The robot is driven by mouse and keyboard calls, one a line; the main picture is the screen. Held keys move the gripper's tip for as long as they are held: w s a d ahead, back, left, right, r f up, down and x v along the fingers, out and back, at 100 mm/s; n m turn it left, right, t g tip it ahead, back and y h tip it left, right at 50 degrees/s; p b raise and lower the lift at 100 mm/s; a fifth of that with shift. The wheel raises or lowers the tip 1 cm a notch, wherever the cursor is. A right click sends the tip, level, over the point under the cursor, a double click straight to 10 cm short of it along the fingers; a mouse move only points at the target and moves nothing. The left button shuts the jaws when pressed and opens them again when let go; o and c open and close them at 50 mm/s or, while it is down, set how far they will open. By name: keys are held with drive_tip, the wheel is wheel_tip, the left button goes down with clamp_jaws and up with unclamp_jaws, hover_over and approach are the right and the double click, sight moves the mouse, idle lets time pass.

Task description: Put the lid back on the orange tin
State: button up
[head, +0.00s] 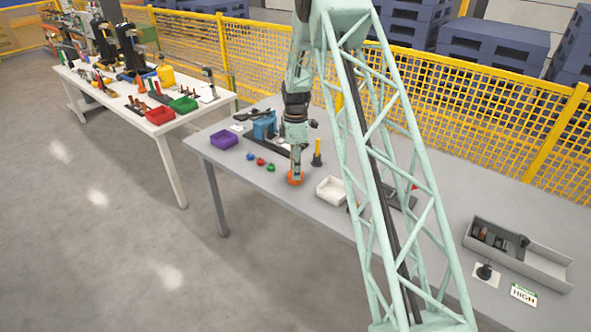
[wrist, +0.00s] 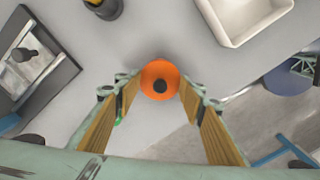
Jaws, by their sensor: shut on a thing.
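The orange tin (head: 295,180) is on the grey table under my gripper, near the table's front edge. In the wrist view a round orange lid (wrist: 153,72) with a dark knob in its middle lies between my fingertips. My gripper (head: 296,170) points straight down and is shut on the lid; in the wrist view its two tan-padded fingers (wrist: 160,85) flank it. The tin's body is hidden beneath the lid from above, and I cannot tell whether the lid touches the tin's rim.
A white tray (head: 330,190) stands close on the right. A yellow post on a black base (head: 318,152) is just behind. A grey box (head: 556,270) stands far right.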

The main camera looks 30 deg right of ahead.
drive_tip(key=o, duration=0.8)
drive_tip(key=shift+o, duration=0.7)
drive_tip(key=o, duration=0.3)
drive_tip(key=shift+r, duration=0.15)
drive_tip(key=shift+r+p, duration=1.3)
drive_tip(key=shift+r, duration=2.05)
